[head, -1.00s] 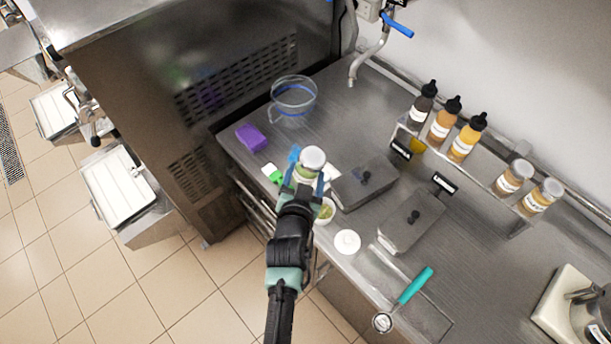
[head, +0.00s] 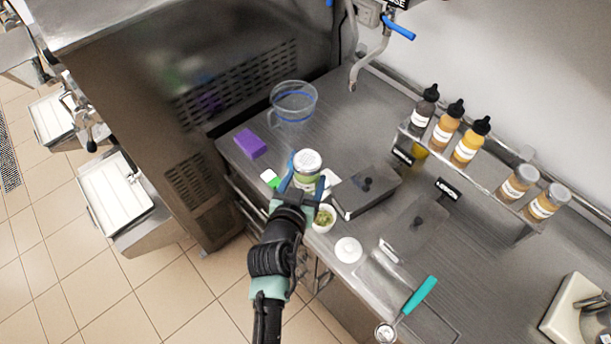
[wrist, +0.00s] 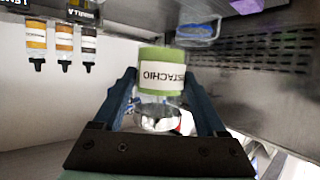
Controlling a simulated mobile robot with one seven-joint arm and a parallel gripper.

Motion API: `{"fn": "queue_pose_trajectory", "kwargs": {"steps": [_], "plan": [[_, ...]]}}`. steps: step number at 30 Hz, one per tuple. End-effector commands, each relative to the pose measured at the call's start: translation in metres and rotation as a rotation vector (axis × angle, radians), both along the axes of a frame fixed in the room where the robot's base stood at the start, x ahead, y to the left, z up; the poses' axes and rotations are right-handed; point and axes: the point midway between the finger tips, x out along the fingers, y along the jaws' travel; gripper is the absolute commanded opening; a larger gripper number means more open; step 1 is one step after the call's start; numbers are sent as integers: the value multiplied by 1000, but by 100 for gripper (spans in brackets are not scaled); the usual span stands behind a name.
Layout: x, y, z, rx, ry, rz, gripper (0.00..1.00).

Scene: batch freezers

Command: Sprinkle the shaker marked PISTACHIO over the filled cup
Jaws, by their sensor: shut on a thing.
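The PISTACHIO shaker (head: 307,167) has a pale lid, a clear neck and a green body. In the wrist view the shaker (wrist: 161,72) shows its label, partly readable, and its shiny lid at the picture's lower side. My gripper (head: 305,184) is shut on the shaker, with one finger on each side, and holds it with the lid upward in the head view. The filled cup (head: 324,219), small and white with green contents, stands on the counter just below and right of the gripper in the head view. The gripper partly borders it.
A clear jug (head: 294,100) and a purple block (head: 251,144) stand behind. Dark lidded pans (head: 366,190) lie to the right. A white disc (head: 348,250) and a teal-handled scoop (head: 418,296) lie near the front edge. Bottles and two shakers fill the rack (head: 470,176).

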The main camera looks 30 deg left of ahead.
Motion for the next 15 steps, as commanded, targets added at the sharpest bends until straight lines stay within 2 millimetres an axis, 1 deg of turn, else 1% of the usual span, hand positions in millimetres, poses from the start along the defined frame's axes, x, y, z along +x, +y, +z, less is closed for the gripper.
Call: {"fn": "queue_pose_trajectory", "kwargs": {"steps": [3, 15], "plan": [[-18, -7, 1, 0, 3, -1, 16], [-75, -28, 1, 1, 2, -2, 16]]}}
